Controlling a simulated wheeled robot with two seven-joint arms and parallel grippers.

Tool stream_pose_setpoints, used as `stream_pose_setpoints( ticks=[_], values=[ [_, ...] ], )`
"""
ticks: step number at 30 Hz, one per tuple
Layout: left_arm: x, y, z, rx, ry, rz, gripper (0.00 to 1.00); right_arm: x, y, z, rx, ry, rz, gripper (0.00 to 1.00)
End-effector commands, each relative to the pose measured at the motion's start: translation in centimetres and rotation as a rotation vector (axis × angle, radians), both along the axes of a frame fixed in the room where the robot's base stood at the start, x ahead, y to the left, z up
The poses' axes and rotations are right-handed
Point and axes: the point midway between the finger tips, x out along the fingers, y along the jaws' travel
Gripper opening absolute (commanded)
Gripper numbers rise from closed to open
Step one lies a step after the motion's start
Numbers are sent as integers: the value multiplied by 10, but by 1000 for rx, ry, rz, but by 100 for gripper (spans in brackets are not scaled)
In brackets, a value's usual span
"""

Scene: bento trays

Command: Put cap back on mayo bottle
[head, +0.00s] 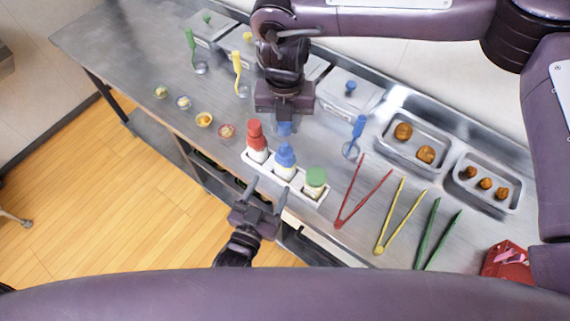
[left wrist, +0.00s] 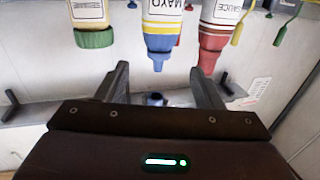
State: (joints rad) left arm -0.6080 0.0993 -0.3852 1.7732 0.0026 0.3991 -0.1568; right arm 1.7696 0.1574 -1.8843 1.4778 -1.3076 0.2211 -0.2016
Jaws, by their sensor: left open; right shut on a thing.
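The mayo bottle (head: 285,160) stands upright in the middle of a white rack, with a blue pointed top. In the left wrist view the mayo bottle (left wrist: 160,30) appears upside down, with its blue nozzle bare. My right gripper (head: 285,118) is above and behind the bottle, pointing down, shut on a small blue piece, apparently the cap (head: 285,129); the fingers partly hide it. The cap is apart from the bottle. My left gripper (head: 267,195) is open and empty in front of the rack, fingers towards the bottles, touching none.
A red-topped sauce bottle (head: 257,143) and a green-topped bottle (head: 315,182) flank the mayo bottle in the rack (head: 300,190). Red tongs (head: 348,212), yellow tongs (head: 385,240) and green tongs lie to the right. A blue ladle (head: 357,130) and food trays (head: 385,150) are behind.

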Motion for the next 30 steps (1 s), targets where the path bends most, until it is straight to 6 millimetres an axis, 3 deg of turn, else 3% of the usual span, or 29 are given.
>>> stream_pose_setpoints(
  ticks=[9, 15, 21, 30],
  values=[
    [57, -22, 1, -1, -3, 1, 61, 0, 0, 0, 0, 0, -1, 5],
    [85, -33, 1, -2, -2, 1, 61, 0, 0, 0, 0, 0, -1, 5],
    [98, -38, 0, -1, 0, 0, 61, 0, 0, 0, 0, 0, -1, 5],
    [99, -39, 0, -1, 0, 0, 61, 0, 0, 0, 0, 0, -1, 5]
  ],
)
